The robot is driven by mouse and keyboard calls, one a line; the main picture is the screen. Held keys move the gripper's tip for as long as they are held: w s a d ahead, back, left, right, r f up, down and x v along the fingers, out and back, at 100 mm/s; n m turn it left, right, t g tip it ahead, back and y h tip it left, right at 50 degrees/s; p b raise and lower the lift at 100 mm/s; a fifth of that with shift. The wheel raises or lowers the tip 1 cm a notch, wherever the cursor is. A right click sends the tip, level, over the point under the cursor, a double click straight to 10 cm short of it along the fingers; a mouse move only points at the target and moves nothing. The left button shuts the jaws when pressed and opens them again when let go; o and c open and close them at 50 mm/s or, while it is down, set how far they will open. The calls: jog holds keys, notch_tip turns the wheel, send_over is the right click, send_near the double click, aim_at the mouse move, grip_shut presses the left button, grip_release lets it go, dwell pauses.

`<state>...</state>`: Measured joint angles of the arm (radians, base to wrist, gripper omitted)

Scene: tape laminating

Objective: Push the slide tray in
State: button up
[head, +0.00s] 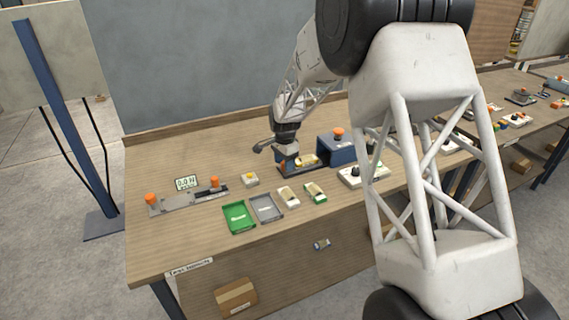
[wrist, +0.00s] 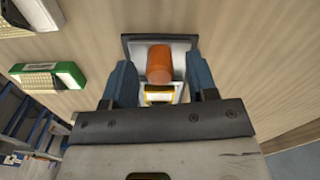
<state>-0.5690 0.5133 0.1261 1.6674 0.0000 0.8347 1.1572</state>
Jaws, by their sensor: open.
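The slide tray (head: 298,171) sticks out to the left from the blue machine housing (head: 343,152) on the bench. A small yellow-and-white piece (head: 307,160) lies on it. My gripper (head: 287,164) is over the tray's outer end. In the wrist view, the tray's dark end plate (wrist: 128,44) carries an upright orange handle (wrist: 159,63). My open gripper (wrist: 160,76) has one blue finger on each side of the handle, with gaps visible. A yellow-framed piece (wrist: 159,94) shows beside the handle. Fingertip height above the tray cannot be told.
A green tray (head: 238,216), a grey tray (head: 266,208) and small green-and-white parts (head: 315,193) lie in front. A yellow-button box (head: 250,180) and a gauge fixture (head: 187,200) stand left. A white control box (head: 362,174) stands in front of the housing. The front left bench is clear.

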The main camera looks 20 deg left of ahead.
jog(key=shift+f, duration=0.25)
jog(key=shift+c, duration=0.2)
grip_shut()
jog(key=w+d, duration=0.6)
jog(key=shift+w+d, duration=0.15)
jog(key=shift+w, duration=0.05)
jog(key=shift+o, duration=0.2)
grip_release()
jog(key=shift+r, duration=3.9)
